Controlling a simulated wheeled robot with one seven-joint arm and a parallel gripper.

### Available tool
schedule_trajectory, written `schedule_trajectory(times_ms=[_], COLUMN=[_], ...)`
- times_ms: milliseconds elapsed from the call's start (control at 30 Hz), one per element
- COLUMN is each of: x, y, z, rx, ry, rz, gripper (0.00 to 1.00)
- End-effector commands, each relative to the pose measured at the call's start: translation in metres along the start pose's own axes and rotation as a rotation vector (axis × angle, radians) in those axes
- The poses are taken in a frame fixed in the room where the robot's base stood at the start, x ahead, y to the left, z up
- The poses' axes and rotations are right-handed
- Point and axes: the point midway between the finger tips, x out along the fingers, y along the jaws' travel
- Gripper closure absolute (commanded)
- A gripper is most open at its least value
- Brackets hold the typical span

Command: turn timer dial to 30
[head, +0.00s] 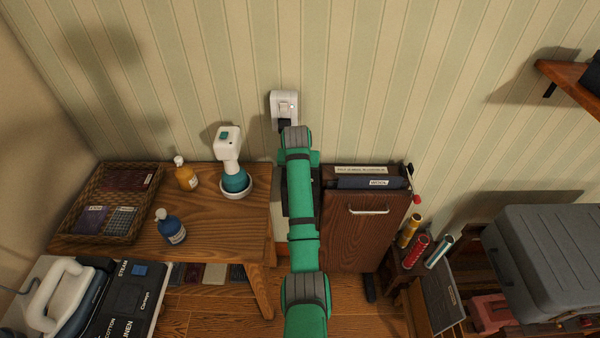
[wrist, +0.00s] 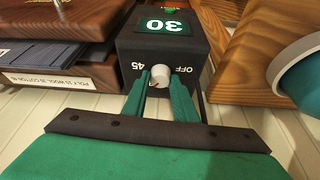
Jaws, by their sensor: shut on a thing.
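The timer is a dark box (wrist: 128,55) in the wrist view, seen upside down. Its front carries white OFF and 45 marks, and a green panel (wrist: 166,25) on it reads 30. The pale round dial (wrist: 161,72) sits on the front between the two marks. My gripper (wrist: 161,82) is shut on the dial, with one green finger on each side. Which mark the dial points to cannot be told. In the head view my green arm covers the dial and most of the timer.
A wooden table (head: 258,240) on the left bears a basket (head: 72,225), bottles and a white-and-teal steamer (head: 229,155). Thread spools and a grey case (head: 555,250) are right.

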Motion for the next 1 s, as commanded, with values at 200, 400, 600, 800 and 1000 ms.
schedule_trajectory(times_ms=[200, 400, 600, 800, 1000], x=[0.0, -0.001, -0.018, -0.055, -0.089], y=[0.0, 0.0, 0.0, 0.0, 0.0], z=[0.0, 0.0, -0.001, -0.001, -0.001], rx=[0.0, 0.0, -0.001, -0.001, -0.001], ry=[-0.001, 0.001, 0.003, 0.004, 0.003], rz=[0.0, 0.0, -0.001, -0.001, -0.001], gripper=[0.57, 0.57, 0.57, 0.57, 0.57])
